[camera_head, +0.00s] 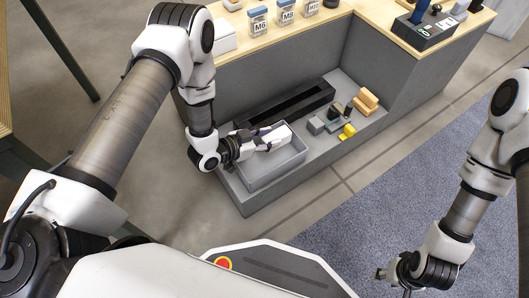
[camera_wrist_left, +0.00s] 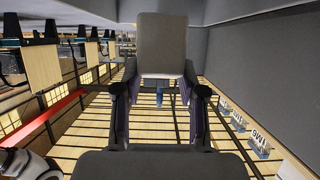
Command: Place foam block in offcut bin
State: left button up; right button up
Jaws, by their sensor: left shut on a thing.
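A pale block (camera_head: 276,137), which looks like the foam block, is held in my left gripper (camera_head: 266,142). In the left wrist view the block (camera_wrist_left: 162,45) shows grey between the two fingers, which close on its sides. The block is at or just above a light grey open bin (camera_head: 272,176) on the low shelf. I cannot tell whether it touches the bin floor. My left arm comes down over the bin's left side. My right gripper (camera_head: 393,281) hangs empty at the lower right, far from the bin, with its fingertips apart.
A long black tray (camera_head: 292,104) lies behind the bin. To its right are orange-tan blocks (camera_head: 367,98), a yellow piece (camera_head: 347,132) and small grey and dark pieces. Labelled jars (camera_head: 286,18) stand on the wooden worktop above. Open floor lies in front.

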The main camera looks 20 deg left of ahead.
pick_arm(q)
notch_tip(320, 180, down, 7)
jog(key=b, duration=0.3)
jog(key=shift+f, duration=0.1)
jog(key=shift+f+b, duration=0.3)
jog(key=shift+f, duration=0.05)
jog(key=shift+r, duration=0.2)
jog(key=shift+f, duration=0.55)
jog(key=o, duration=0.9)
jog(key=shift+d+f, duration=0.1)
jog(key=shift+c, duration=0.2)
pick_arm(e)
notch_tip(320, 180, down, 5)
jog(key=shift+d, duration=0.1)
pick_arm(q)
jog(key=shift+r, duration=0.25)
jog(key=p+v, duration=0.2)
jog(key=v, duration=0.2)
jog(key=p+v, duration=0.1)
jog(key=v, duration=0.3)
jog(key=p+v, duration=0.2)
jog(key=v, duration=0.2)
jog(key=shift+r+p, duration=0.35)
jog(key=shift+r, duration=0.1)
pick_arm(e)
notch_tip(320, 180, up, 6)
